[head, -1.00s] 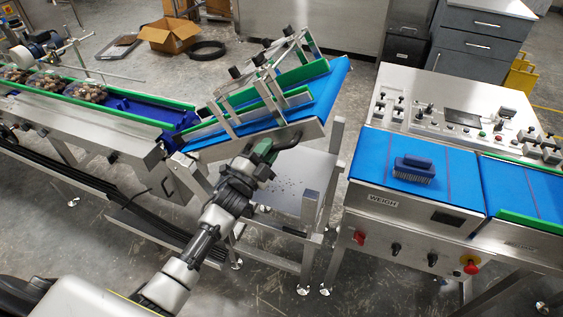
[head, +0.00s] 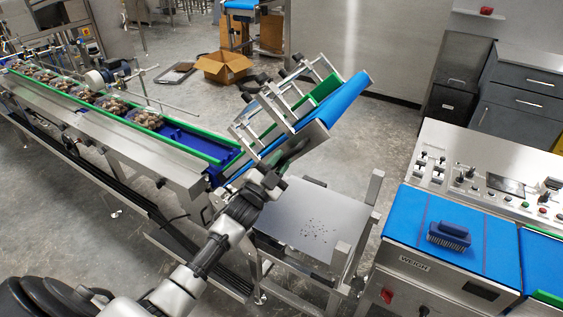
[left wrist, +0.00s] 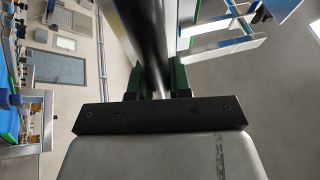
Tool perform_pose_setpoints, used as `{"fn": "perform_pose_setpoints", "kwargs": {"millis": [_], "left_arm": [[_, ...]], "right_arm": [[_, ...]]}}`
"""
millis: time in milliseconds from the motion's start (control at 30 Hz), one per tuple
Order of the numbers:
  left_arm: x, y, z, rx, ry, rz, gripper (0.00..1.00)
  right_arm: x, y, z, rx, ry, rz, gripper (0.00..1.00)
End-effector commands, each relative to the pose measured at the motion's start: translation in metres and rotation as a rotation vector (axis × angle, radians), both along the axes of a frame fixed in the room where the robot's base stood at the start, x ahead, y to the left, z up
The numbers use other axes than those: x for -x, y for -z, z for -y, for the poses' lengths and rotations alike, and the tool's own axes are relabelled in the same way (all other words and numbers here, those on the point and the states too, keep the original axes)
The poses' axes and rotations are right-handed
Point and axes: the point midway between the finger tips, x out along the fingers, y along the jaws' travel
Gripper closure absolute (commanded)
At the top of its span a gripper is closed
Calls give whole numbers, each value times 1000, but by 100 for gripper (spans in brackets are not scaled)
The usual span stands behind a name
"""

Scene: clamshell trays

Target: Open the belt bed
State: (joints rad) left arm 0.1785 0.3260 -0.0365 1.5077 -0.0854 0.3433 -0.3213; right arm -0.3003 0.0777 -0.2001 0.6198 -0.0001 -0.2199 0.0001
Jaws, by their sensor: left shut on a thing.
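The belt bed (head: 325,118) has a blue belt, green side guides and a steel frame. In the head view it is tilted steeply, its right end raised and its left end low by the conveyor. My left gripper (head: 283,168) is at the near side of the bed, on its handle (head: 294,152). The left wrist view shows my green fingers (left wrist: 155,82) shut on a dark, shiny bar (left wrist: 140,35). The exact contact is partly hidden by the gripper body. My right gripper is not in view.
An infeed conveyor (head: 160,160) carries several clamshell trays on the left. A steel shelf (head: 315,215) with dark crumbs lies below the bed. The weigh station (head: 410,262) at right holds a blue brush (head: 449,235). A cardboard box (head: 222,68) is on the floor behind.

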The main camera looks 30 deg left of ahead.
Motion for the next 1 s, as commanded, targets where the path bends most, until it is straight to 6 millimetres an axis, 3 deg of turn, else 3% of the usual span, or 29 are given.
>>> {"fn": "perform_pose_setpoints", "kwargs": {"millis": [67,100,267,733,1000], "left_arm": [[0,4,2,-5,0,-8,100],[1,4,2,-5,1,-8,78],[0,4,2,-4,1,-8,56],[3,7,2,-3,2,-10,56],[43,29,-6,-2,1,-13,56]], "right_arm": [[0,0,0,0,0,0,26],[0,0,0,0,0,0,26],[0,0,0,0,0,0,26],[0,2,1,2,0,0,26],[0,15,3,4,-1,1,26]]}}
